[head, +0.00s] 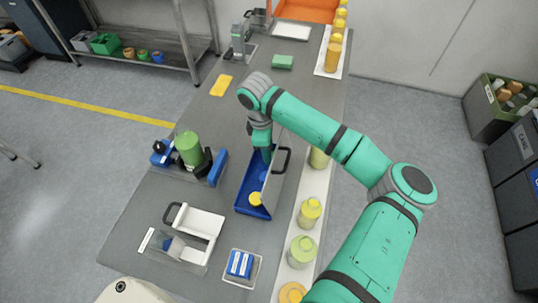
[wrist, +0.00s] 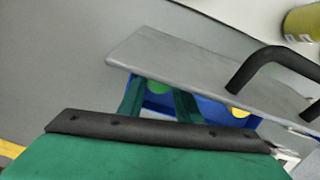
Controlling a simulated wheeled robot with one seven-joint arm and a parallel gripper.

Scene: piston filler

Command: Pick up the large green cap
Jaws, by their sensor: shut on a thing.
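My gripper (head: 268,153) reaches down into the blue bin (head: 241,204) on the bench in the head view. In the wrist view its two green fingers (wrist: 158,90) are shut on a lighter green round thing, the large green cap (wrist: 158,86), at the blue bin. Only part of the cap shows; the grey plate and the fingers hide the rest. In the head view the cap is hidden by my arm. Yellow caps (head: 255,198) lie in the bin, and one also shows in the wrist view (wrist: 238,112).
A grey plate with a black handle (head: 284,160) stands close along the bin's right side. Bottles (head: 309,212) line a white strip to the right. A blue fixture with a green bottle (head: 188,148) stands left. Bench behind the bin is mostly clear.

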